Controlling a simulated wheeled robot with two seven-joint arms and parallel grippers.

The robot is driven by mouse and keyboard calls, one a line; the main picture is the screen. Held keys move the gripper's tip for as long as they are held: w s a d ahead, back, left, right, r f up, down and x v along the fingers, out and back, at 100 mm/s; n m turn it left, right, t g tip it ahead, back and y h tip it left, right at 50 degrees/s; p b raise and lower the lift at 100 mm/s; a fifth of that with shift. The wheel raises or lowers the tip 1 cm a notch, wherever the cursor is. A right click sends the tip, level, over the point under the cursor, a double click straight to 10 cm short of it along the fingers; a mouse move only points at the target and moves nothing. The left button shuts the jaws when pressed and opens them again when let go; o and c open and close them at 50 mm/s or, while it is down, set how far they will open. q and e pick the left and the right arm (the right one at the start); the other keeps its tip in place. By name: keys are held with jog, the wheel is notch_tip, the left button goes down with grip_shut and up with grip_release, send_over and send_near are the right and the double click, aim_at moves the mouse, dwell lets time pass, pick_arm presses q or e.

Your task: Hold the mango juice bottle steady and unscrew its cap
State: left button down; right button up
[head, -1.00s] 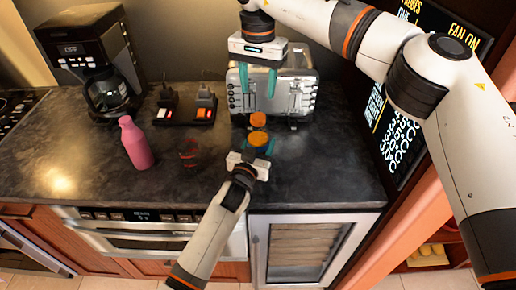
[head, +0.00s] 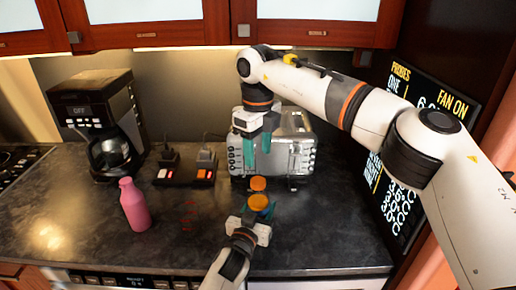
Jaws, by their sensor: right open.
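The mango juice bottle shows as an orange body (head: 259,202) above the counter's front part, with a smaller orange cap (head: 258,183) just above it in the picture. A narrow dark strip lies between them, and I cannot tell whether they are joined. My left gripper (head: 258,211) comes up from the bottom edge, its teal fingers on both sides of the orange body, closed on it. The lower part of the bottle is hidden by this gripper. My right gripper (head: 258,156) points down above the cap. Its teal fingers are apart, with nothing between them.
A silver toaster (head: 299,150) stands right behind the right gripper. A pink bottle (head: 134,205), a coffee maker (head: 100,118) and a power strip with plugs (head: 184,177) are on the left. A see-through reddish glass (head: 188,213) stands between. The counter's right front is clear.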

aim_at(258, 181)
jog(key=m, duration=0.6)
jog(key=shift+m, duration=0.4)
jog(key=m, duration=2.1)
jog(key=shift+f+m, duration=0.4)
jog(key=shift+f, duration=3.6)
